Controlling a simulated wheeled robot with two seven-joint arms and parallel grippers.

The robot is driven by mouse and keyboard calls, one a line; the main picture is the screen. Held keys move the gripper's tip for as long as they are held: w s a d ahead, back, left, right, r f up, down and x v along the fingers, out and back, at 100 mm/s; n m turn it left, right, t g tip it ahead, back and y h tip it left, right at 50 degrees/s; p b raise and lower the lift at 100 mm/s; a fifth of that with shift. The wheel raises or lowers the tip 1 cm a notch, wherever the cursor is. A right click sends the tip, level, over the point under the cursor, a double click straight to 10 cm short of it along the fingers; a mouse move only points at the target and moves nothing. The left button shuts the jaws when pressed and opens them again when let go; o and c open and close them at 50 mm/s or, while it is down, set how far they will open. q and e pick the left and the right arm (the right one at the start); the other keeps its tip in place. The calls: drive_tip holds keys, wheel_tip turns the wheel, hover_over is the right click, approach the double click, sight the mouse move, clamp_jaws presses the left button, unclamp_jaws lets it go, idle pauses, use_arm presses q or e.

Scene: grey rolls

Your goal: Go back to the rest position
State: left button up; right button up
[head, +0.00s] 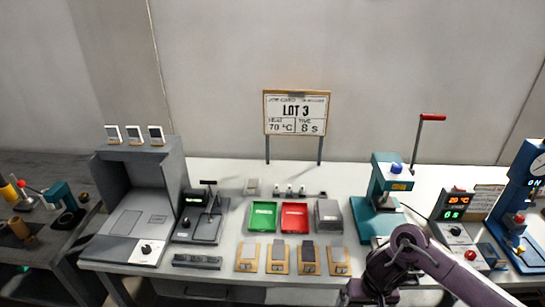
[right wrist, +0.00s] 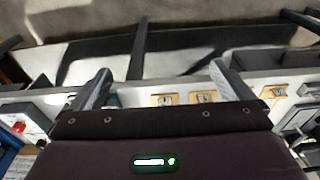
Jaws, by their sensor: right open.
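My right arm (head: 408,255) enters the head view at the lower right, bent in front of the table. Its gripper is not clear there. In the right wrist view my right gripper (right wrist: 158,80) shows two fingers spread wide apart with nothing between them. It is in front of the table's front edge, with the floor also in view. My left arm and gripper are not in view.
The white table (head: 345,180) holds a green tray (head: 263,217), a red tray (head: 295,217), several wooden-based pads, a teal press (head: 378,190), a temperature display (head: 457,205) and a blue machine (head: 520,200). A grey booth (head: 125,220) stands left.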

drive_tip(key=a+f+n+y+b, duration=0.1)
drive_tip(key=a+f+y+b, duration=0.45)
drive_tip(key=f, duration=0.85)
drive_tip(key=s+a+f+t+b, duration=0.1)
drive_tip(key=s+f, duration=0.1)
drive_tip(key=f, duration=0.6)
drive_tip(key=s+a+f+b, duration=0.1)
drive_tip(key=s+f, duration=0.1)
drive_tip(key=f, duration=0.6)
drive_tip(key=s+d+f+h+b, duration=0.2)
drive_tip(key=s+d+f+h, duration=0.15)
drive_tip(key=s+f, duration=1)
use_arm(q)
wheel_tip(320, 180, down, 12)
drive_tip(key=b, duration=0.2)
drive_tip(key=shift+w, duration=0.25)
use_arm(e)
drive_tip(key=s+d+f+n+h, duration=0.1)
drive_tip(key=s+f, duration=0.3)
drive_tip(key=s, duration=0.5)
drive_tip(key=s+d+f+n+g+h, duration=0.1)
drive_tip(key=s+d+f, duration=0.2)
drive_tip(key=s, duration=0.6)
drive_tip(key=shift+s+f, duration=0.25)
drive_tip(key=shift+f, duration=0.4)
